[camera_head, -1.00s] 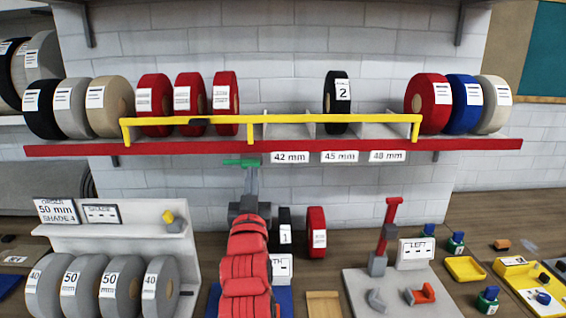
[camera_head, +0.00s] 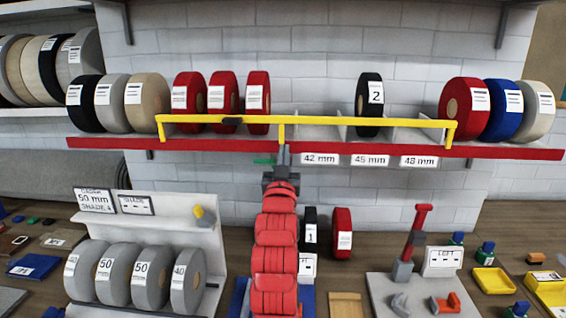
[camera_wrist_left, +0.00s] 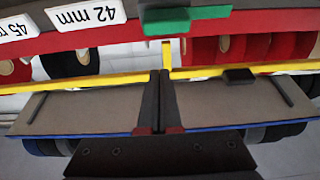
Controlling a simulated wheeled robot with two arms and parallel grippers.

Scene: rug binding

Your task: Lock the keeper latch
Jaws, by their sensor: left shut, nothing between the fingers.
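The yellow keeper bar (camera_head: 350,121) runs along the front of the red-edged shelf. It also shows in the left wrist view (camera_wrist_left: 80,84). A green latch piece (camera_head: 264,161) is at the shelf's lower front edge, left of the 42 mm label, and shows in the left wrist view (camera_wrist_left: 165,20). A small black block (camera_head: 232,121) sits on the bar, also in the wrist view (camera_wrist_left: 239,76). My left gripper (camera_head: 283,150) is shut and empty, upright below the bar's middle post, partly covering the green piece. In the wrist view its fingertips (camera_wrist_left: 161,75) overlap the bar. Contact is unclear.
Tape rolls stand on the shelf, including a black roll 2 (camera_head: 369,105) behind the bar. Below are a grey roll rack (camera_head: 190,232), a black roll 1 (camera_head: 310,232), a red roll (camera_head: 342,233) and a fixture with a red lever (camera_head: 415,235).

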